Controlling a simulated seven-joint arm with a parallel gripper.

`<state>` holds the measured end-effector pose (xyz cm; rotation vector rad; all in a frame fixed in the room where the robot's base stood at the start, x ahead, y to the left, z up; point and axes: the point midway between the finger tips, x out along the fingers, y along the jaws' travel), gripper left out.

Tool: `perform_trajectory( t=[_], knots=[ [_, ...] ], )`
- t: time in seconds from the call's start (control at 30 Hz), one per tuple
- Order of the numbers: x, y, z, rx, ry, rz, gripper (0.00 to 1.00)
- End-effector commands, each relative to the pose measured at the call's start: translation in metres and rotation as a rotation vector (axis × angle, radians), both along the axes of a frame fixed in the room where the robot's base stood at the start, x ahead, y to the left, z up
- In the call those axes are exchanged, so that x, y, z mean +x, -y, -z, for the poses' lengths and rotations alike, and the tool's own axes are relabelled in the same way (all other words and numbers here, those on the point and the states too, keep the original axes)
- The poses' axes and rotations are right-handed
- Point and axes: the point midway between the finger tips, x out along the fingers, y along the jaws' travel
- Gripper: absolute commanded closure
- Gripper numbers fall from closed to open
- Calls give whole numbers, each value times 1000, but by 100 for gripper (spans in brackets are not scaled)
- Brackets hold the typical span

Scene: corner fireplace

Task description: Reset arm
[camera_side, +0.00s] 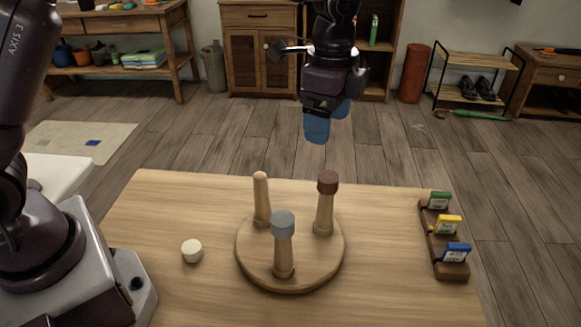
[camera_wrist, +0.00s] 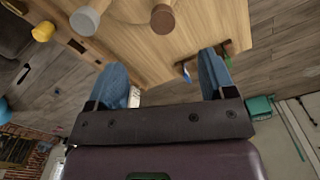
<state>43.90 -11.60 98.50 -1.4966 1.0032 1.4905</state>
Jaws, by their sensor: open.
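My gripper (camera_side: 328,122) hangs in the air above the far side of the wooden table (camera_side: 150,220), pointing down and empty. In the wrist view its blue fingers (camera_wrist: 163,82) are spread apart with nothing between them. A round wooden base (camera_side: 310,282) stands on the table with three pegs. The front peg carries a grey piece (camera_side: 283,224), and the back right peg carries a brown piece (camera_side: 328,182). The back left peg (camera_side: 261,200) looks bare. The grey piece (camera_wrist: 84,20) and brown piece (camera_wrist: 162,18) also show in the wrist view. A cream disc (camera_side: 192,250) lies left of the base.
A dark wooden rack (camera_side: 455,270) at the table's right holds green (camera_side: 440,200), yellow (camera_side: 448,224) and blue (camera_side: 457,252) labelled pieces. Behind the table are open floor, a cabinet (camera_side: 258,55), a shoe rack (camera_side: 470,75) and a red cylinder (camera_side: 413,72).

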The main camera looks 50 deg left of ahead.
Motion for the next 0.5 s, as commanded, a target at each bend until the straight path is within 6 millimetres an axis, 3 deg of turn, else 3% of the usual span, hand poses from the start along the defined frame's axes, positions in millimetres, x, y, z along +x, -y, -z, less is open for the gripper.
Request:
perform_trajectory(
  t=[0.07,0.37,0.5],
  knots=[
    [-16,-6,8,10,-22,-119,24],
    [-87,-48,-31,2,70,-581,24],
    [-130,-71,-52,-37,144,-800,24]
  ],
)
